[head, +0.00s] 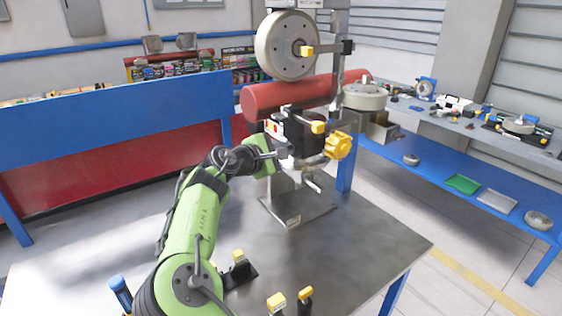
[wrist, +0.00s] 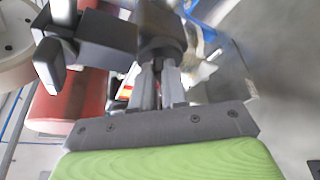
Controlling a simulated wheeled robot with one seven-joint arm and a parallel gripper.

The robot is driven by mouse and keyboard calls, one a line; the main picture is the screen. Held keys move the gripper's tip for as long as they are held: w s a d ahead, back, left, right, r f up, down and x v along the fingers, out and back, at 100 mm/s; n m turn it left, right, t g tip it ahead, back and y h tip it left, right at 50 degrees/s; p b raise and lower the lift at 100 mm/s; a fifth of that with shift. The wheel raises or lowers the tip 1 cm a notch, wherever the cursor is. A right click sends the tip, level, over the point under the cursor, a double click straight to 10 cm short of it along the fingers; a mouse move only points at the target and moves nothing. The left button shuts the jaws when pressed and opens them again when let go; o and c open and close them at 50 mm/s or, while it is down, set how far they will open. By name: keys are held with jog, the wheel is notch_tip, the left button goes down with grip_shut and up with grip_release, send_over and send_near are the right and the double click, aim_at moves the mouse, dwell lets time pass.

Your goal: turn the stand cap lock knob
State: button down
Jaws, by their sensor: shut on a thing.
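A stand rises from a flat base plate (head: 300,208) on the grey table, with a dark device at its middle. My gripper (head: 284,152) reaches this device from the left. In the wrist view my two grey fingers (wrist: 160,75) are close together, shut on a dark rounded part (wrist: 160,40), which looks like the stand cap lock knob. The fingers hide much of its grip area, and I cannot tell its turn angle. A yellow lobed knob (head: 339,145) and a smaller yellow-ended handle (head: 318,127) sit to the right of the gripper.
A large grey wheel (head: 288,46) and a red cylinder (head: 290,93) are above and behind the device. Small yellow-topped parts (head: 277,301) stand at the table's front. The table's right part (head: 375,240) is clear. A blue-framed bench stands behind at right.

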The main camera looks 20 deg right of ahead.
jog(key=shift+s+f+m+t+h+b, duration=0.1)
jog(key=shift+f+m+t+h+b, duration=0.25)
jog(key=shift+m+b, duration=0.8)
jog(key=shift+s+f+m+t+h+b, duration=0.15)
jog(key=shift+m+t+b, duration=0.35)
jog(key=shift+m+b, duration=0.6)
jog(key=shift+w+f+m+t+h+b, duration=0.1)
jog(key=shift+f+m+t+h+b, duration=0.3)
jog(key=shift+m+b, duration=0.7)
jog(key=shift+r+b, duration=0.2)
jog(key=shift+b, duration=0.15)
jog(key=c, duration=1.2)
grip_release()
jog(key=shift+o, duration=0.2)
jog(key=p+v, duration=0.1)
jog(key=v, duration=1.4)
jog(key=shift+s+a, duration=0.2)
jog(key=shift+s, duration=0.1)
